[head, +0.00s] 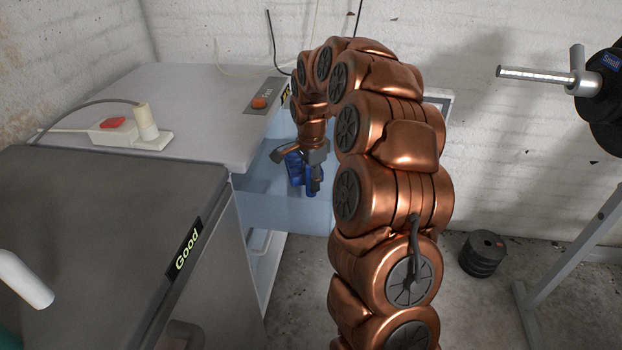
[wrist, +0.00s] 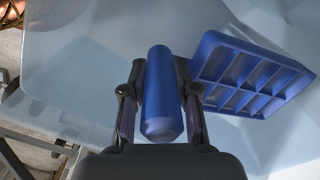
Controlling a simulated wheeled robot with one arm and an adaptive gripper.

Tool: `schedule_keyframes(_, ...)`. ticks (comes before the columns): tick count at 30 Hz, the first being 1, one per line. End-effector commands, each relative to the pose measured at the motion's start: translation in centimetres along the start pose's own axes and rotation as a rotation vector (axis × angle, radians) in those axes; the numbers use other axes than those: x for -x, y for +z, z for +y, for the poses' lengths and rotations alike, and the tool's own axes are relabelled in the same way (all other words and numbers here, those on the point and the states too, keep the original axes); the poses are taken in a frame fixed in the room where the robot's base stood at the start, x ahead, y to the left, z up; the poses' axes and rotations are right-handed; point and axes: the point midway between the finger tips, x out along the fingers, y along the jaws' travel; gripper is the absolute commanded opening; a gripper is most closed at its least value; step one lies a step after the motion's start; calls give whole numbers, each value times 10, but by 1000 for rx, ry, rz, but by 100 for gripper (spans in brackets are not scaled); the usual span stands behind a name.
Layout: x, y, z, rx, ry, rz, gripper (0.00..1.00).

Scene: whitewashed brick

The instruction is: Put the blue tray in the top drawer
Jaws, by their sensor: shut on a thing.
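My gripper (head: 313,188) is over the open, pale blue translucent drawer (head: 262,218) of the white cabinet. In the wrist view my gripper (wrist: 161,115) is shut on a smooth blue rounded cylinder (wrist: 161,90). The blue tray (wrist: 255,75), with several compartments, shows tilted just right of the fingers, over the pale drawer surface (wrist: 80,65). I cannot tell whether the cylinder joins the tray. In the head view the blue tray (head: 294,167) shows beside the gripper, inside the drawer's outline, partly hidden by my gripper.
The white cabinet top (head: 190,85) carries a power strip (head: 105,132) with a plug. A dark grey cabinet (head: 100,230) marked "Good" stands in front at left. Weight plates (head: 483,253) lie on the floor at right, near a metal rack (head: 575,250).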

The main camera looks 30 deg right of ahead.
Motion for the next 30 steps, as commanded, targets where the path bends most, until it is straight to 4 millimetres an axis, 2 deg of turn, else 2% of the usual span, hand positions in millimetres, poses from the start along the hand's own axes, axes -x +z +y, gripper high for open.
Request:
schedule_keyframes(2,0,0,0,0,0,0,0)
schedule_keyframes(3,0,0,0,0,0,0,30)
schedule_keyframes(10,0,0,0,0,1,0,54)
schedule_keyframes(21,3,1,0,1,1,0,54)
schedule_keyframes(26,21,1,0,1,1,0,54)
schedule_keyframes(30,47,0,0,-1,-1,0,54)
